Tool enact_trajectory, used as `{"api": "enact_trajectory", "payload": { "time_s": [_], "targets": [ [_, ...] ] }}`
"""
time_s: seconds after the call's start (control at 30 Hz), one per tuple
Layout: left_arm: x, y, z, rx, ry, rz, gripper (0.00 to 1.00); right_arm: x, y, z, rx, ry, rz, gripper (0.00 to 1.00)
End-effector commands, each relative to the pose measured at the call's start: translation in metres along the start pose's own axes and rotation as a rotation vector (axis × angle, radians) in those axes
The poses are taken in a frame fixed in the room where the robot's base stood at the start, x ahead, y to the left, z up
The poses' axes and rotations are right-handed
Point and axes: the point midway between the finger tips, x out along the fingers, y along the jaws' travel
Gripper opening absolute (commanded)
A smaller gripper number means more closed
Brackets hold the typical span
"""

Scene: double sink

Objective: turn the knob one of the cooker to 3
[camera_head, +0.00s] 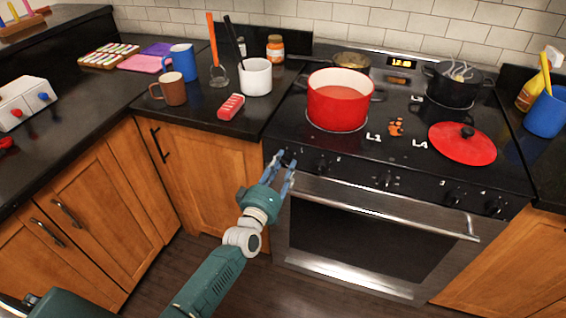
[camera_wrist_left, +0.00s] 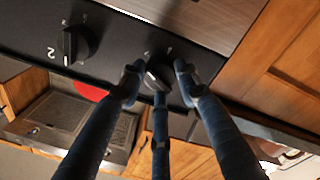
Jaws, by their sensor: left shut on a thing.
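The cooker (camera_head: 345,195) has a black front panel with a row of black knobs. My left gripper (camera_head: 283,160) is at the left end of this panel. In the left wrist view, its blue fingers (camera_wrist_left: 158,85) are closed around knob one (camera_wrist_left: 152,77), a black knob with a pale pointer line. The fingers partly cover the knob and its markings, so its setting cannot be read. Knob two (camera_wrist_left: 75,43), beside a white "2", is free. My right gripper is not in view.
A red pot (camera_head: 337,105), a red lid (camera_head: 462,143) and a black steaming pot (camera_head: 453,85) are on the cooktop. The oven handle (camera_head: 375,205) runs below the knobs. Mugs and a white utensil pot (camera_head: 256,78) stand on the left counter.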

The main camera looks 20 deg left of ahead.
Motion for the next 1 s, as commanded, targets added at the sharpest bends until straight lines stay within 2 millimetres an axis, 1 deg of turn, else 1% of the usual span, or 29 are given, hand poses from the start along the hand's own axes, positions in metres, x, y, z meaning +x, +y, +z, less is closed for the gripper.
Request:
{"api": "enact_trajectory", "payload": {
  "time_s": [0.03, 0.7, 1.0],
  "targets": [
    [-0.001, -0.003, -0.005, 0.046, 0.002, -0.007, 0.06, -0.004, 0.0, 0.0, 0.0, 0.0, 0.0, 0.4],
    [0.001, 0.003, -0.008, 0.678, -0.035, 0.005, 0.06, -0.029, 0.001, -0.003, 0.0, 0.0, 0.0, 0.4],
    [0.002, 0.006, -0.008, 0.924, -0.048, 0.011, 0.06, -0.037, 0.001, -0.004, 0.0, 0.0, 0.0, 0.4]
  ]
}}
